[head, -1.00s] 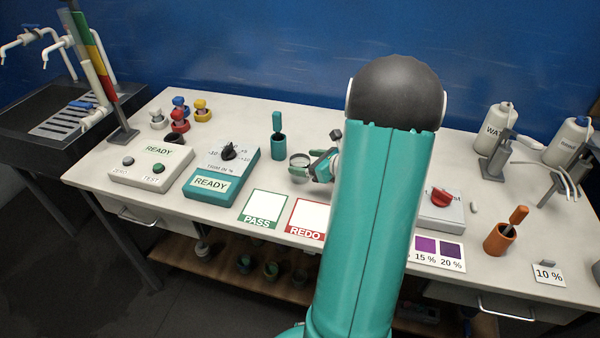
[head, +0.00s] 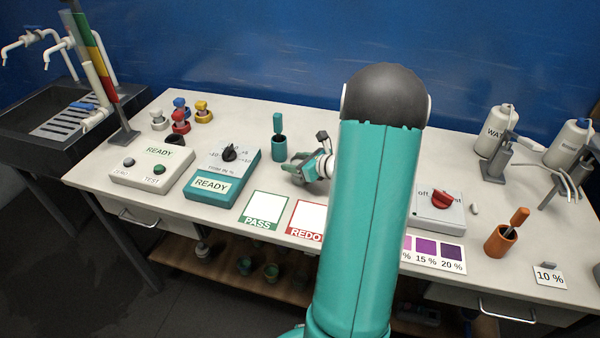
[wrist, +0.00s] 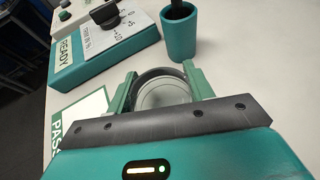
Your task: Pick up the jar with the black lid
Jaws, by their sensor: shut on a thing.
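A round, clear-grey jar with a dark rim (wrist: 163,92) sits between the two green fingers of my gripper (wrist: 161,76) in the wrist view. The fingers press on it from both sides, and its near part is hidden behind the gripper's body. I see no separate lid on it. In the head view, my gripper (head: 304,168) is low at the table, right of the teal holder, and covers most of the jar. I cannot tell whether the jar touches the table.
A teal holder (head: 279,148) with a dark inside stands just behind and left of my gripper. A teal READY box (head: 222,178) lies left, with the PASS card (head: 265,207) and REDO card (head: 308,214) in front. A low black round thing (head: 175,139) sits by several coloured-lid jars.

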